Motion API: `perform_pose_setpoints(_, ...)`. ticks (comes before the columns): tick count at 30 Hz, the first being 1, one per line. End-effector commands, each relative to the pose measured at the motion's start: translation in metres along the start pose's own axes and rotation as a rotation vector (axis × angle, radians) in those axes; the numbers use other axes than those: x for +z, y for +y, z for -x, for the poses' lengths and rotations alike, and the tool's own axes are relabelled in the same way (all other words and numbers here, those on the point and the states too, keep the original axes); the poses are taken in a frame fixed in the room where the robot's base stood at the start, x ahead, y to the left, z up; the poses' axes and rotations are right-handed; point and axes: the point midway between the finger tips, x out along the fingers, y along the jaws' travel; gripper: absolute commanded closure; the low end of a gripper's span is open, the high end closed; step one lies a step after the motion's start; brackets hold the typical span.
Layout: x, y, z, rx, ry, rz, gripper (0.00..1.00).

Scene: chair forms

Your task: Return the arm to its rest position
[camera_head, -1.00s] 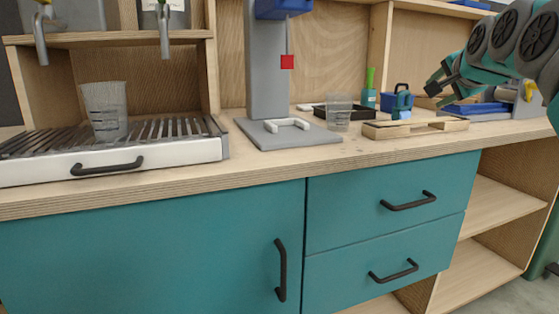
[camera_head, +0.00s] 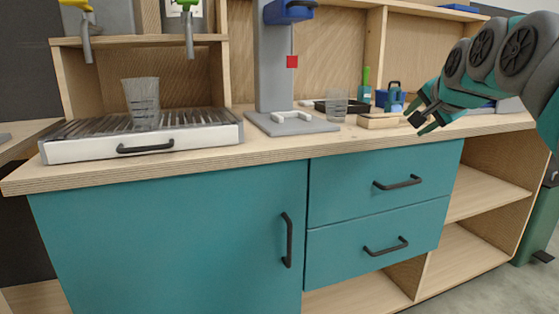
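My arm reaches in from the right edge, with teal links and dark grey joints.
The wooden counter (camera_head: 270,155) carries a drip tray (camera_head: 140,137) with a clear cup (camera_head: 142,100), a grey stand (camera_head: 275,70), a second cup (camera_head: 336,104) and a wooden tray (camera_head: 380,121). Teal drawers (camera_head: 380,185) are below. Floor shows at lower right.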

Motion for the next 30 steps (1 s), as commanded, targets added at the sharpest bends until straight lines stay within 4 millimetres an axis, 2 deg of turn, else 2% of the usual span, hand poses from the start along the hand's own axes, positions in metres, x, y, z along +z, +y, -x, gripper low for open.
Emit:
perform_pose_setpoints(8,0.089,0.048,-0.002,0.126,-0.169,0.191,0.48)
perform_pose_setpoints(11,0.136,0.080,0.003,0.194,-0.265,0.300,0.48)
perform_pose_setpoints(12,0.158,0.098,0.007,0.226,-0.313,0.351,0.48)
perform_pose_setpoints(14,0.190,0.125,0.015,0.273,-0.389,0.427,0.48)
perform_pose_setpoints(18,0.254,0.193,0.042,0.370,-0.563,0.597,0.48)
perform_pose_setpoints(22,0.304,0.260,0.078,0.453,-0.736,0.737,0.48)
perform_pose_setpoints(27,0.349,0.335,0.128,0.532,-0.939,0.876,0.48)
perform_pose_setpoints(30,0.364,0.364,0.149,0.558,-1.024,0.924,0.48)
